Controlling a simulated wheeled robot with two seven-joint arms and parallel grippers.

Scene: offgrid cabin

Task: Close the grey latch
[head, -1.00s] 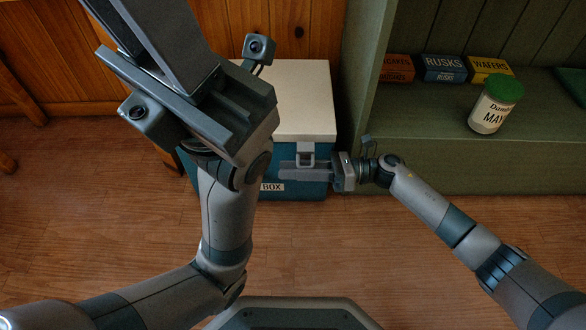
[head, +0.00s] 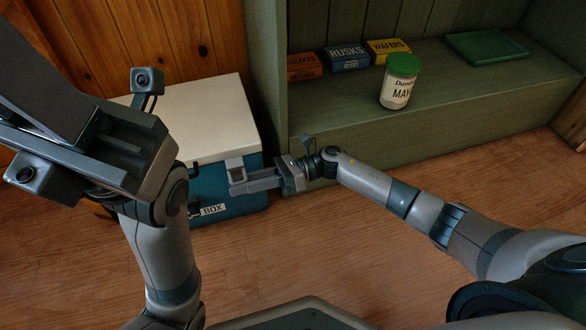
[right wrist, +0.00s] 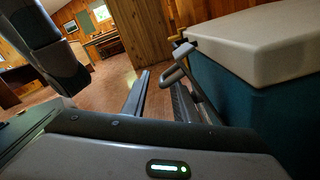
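The grey latch (head: 236,168) is on the front of a blue cool box (head: 232,197) with a cream lid (head: 205,112). In the right wrist view the latch (right wrist: 176,68) is a grey loop that stands out from the box front. The lid looks down on the box. My right gripper (head: 246,183) is in front of the box, just below and beside the latch; its fingers (right wrist: 160,92) are apart with nothing between them. I cannot tell whether a finger touches the latch. My left gripper (head: 50,80) is high at the left, its tips cut off by the frame.
A green shelf unit (head: 340,112) stands right of the box. It holds several small boxes, including a blue rusks box (head: 347,58), a green-lidded jar (head: 399,85) and a green flat item (head: 486,46). The wooden floor (head: 330,250) in front is clear.

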